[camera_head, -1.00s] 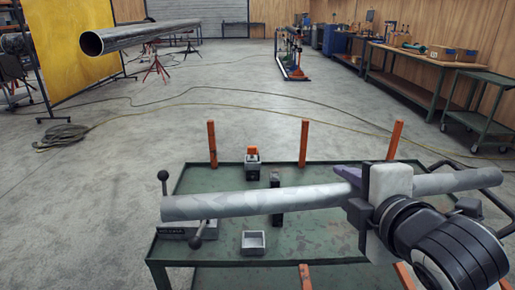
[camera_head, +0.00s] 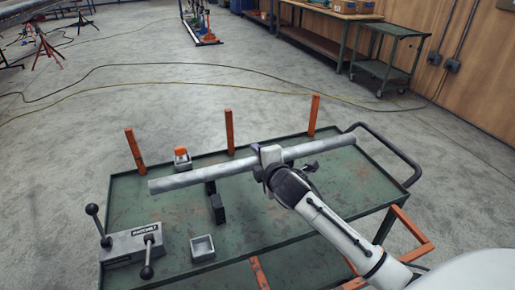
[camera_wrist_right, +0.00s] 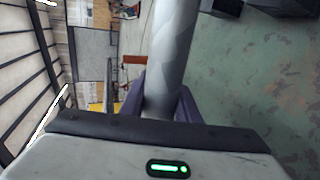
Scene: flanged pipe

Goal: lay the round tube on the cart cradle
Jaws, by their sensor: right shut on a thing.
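The round tube (camera_head: 210,173) is long, grey and mottled. In the head view it runs slantwise across the green cart (camera_head: 285,235), its right end farther back. My right gripper (camera_head: 270,155) is shut on the tube right of its middle; in the wrist view the tube (camera_wrist_right: 172,55) runs between the purple fingers (camera_wrist_right: 162,105). A dark upright support (camera_head: 216,205), perhaps part of the cradle, stands on the cart under the tube's left half. Whether the tube touches it cannot be told. My left gripper is not in view.
Several orange posts, including one at the back (camera_head: 229,132), rise from the cart's edges. A grey block with black-knobbed levers (camera_head: 135,245) and a small open box (camera_head: 202,247) sit at the left. A black handle (camera_head: 398,157) curves off the right end.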

